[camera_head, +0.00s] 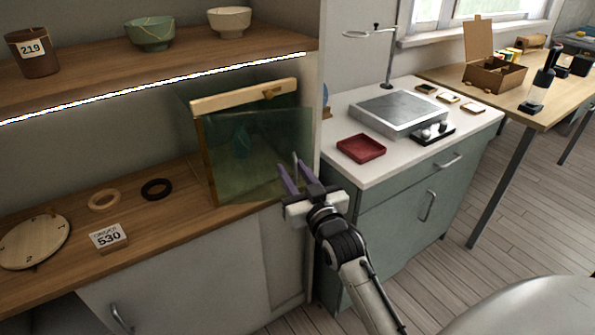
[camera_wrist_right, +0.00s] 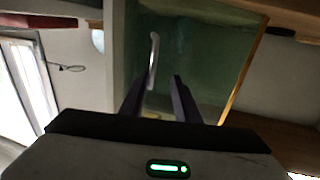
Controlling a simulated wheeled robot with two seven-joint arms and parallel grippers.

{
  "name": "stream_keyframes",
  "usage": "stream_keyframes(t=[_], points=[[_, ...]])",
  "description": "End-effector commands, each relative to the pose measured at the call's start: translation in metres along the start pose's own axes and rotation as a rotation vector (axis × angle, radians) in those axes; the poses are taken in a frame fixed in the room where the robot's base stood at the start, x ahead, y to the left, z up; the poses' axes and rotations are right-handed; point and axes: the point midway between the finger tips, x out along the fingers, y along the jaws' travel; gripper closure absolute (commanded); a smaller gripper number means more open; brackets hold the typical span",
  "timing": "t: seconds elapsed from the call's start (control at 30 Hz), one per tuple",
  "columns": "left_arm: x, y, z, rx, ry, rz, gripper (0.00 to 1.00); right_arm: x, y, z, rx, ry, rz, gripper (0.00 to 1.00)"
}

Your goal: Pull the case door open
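The glass case (camera_head: 245,145) stands on the lower wooden shelf, with a pale wooden rail along its top. Its greenish glass door (camera_wrist_right: 200,50) faces me and looks shut. A slim metal handle (camera_wrist_right: 153,60) stands on the door in the right wrist view. My right gripper (camera_head: 297,174) is in front of the door's right side. Its purple-grey fingers are apart, also seen in the right wrist view (camera_wrist_right: 157,82). The handle shows between and beyond the fingertips there; I cannot tell if they touch it. A dim greenish object is inside the case. My left gripper is not in view.
Left of the case, the shelf holds a dark ring (camera_head: 156,188), a pale ring (camera_head: 104,199), a number card (camera_head: 109,237) and a round wooden dial (camera_head: 35,241). A cabinet with a red tray (camera_head: 361,148) stands close to the right. The upper shelf (camera_head: 170,68) overhangs the case.

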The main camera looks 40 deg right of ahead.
Motion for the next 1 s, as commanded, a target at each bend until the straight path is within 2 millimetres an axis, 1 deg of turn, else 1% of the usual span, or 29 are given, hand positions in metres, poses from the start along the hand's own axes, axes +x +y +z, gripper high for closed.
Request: stream_keyframes(t=[0.3, 0.37, 0.43, 0.57, 0.7, 0.8, 0.9, 1.0], points=[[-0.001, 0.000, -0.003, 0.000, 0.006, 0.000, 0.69, -0.001, 0.002, 0.000, -0.001, -0.001, 0.002, 0.74], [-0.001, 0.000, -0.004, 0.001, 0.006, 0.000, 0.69, 0.000, 0.002, -0.002, -0.002, 0.000, 0.002, 0.74], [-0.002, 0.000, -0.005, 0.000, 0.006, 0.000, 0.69, 0.000, 0.002, -0.008, -0.002, 0.003, 0.002, 0.74], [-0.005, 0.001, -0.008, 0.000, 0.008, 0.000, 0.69, 0.000, 0.000, -0.030, -0.002, 0.005, 0.000, 0.74], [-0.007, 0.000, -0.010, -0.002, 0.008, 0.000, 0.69, 0.000, 0.000, -0.059, -0.001, 0.007, -0.001, 0.74], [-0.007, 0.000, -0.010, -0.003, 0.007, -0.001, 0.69, 0.000, -0.001, -0.076, -0.001, 0.005, -0.001, 0.74], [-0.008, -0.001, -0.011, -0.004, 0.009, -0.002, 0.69, 0.000, -0.001, -0.090, -0.001, 0.003, -0.001, 0.74], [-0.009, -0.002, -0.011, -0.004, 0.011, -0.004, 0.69, 0.000, -0.001, -0.097, -0.001, 0.000, -0.001, 0.74]])
